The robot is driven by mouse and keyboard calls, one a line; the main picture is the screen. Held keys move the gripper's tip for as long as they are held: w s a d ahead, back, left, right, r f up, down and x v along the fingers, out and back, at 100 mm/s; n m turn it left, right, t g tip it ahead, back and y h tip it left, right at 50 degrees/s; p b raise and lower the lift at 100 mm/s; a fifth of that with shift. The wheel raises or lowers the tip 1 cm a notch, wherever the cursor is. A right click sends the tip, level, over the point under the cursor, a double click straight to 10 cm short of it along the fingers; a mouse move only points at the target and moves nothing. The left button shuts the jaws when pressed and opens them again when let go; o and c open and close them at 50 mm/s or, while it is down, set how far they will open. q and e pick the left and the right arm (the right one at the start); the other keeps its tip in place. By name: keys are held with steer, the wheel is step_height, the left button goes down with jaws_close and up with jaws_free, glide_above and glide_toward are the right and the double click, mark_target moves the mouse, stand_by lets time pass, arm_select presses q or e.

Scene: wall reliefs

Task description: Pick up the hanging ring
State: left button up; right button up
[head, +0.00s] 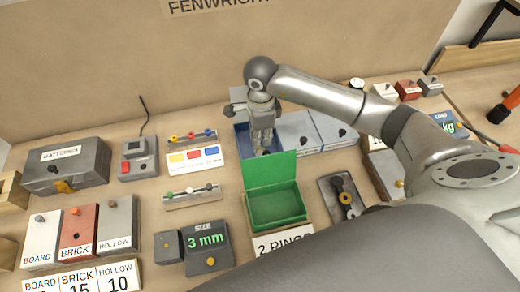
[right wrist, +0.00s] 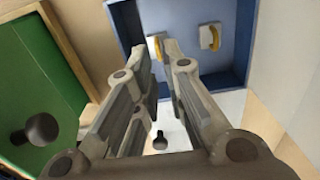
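My right gripper (head: 263,145) reaches down into a blue open box (head: 241,136) at the back middle of the table. In the right wrist view the box (right wrist: 238,75) lies beyond the fingertips (right wrist: 157,46). A yellow ring (right wrist: 155,47) shows between or just behind the tips, near a pale peg on the box's inner face. A second yellow piece (right wrist: 214,37) hangs at another pale peg to its right. The two fingers stand close with a narrow gap; whether they touch the ring cannot be told. In the head view the gripper hides the rings. My left gripper is not in view.
A green box with a raised lid (head: 272,203) stands in front of the blue box. Grey-blue boxes (head: 297,132) stand just right of it. A card with coloured labels (head: 195,158) lies to the left.

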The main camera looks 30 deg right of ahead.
mark_target(260, 151)
step_height(260, 151, down, 4)
steer(key=shift+s+f+p, duration=0.1)
steer(key=shift+f+p, duration=0.05)
steer(key=shift+p, duration=0.9)
steer(key=shift+f, duration=0.25)
jaws_close()
steer(key=shift+d, duration=0.1)
steer(key=shift+r, duration=0.1)
